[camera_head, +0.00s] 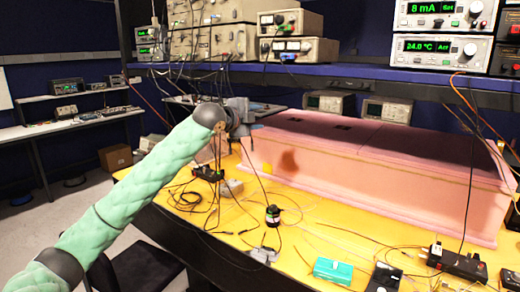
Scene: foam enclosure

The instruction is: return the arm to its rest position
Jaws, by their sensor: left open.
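My left arm, in a green quilted sleeve (150,165), comes in from the lower left and reaches up over the left part of the yellow table. My left gripper (246,122) is at its end, open, just in front of the left end of the pink foam enclosure (350,160). I cannot tell whether the gripper touches the foam. Nothing shows held in it. The lids on top of the enclosure look closed. My right gripper is not in view.
The yellow table (310,222) carries cables, a black cylinder (272,215), a teal box (333,271) and a black power strip (458,262). A blue shelf (330,71) with instruments runs above the enclosure. A black chair (140,265) stands at lower left.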

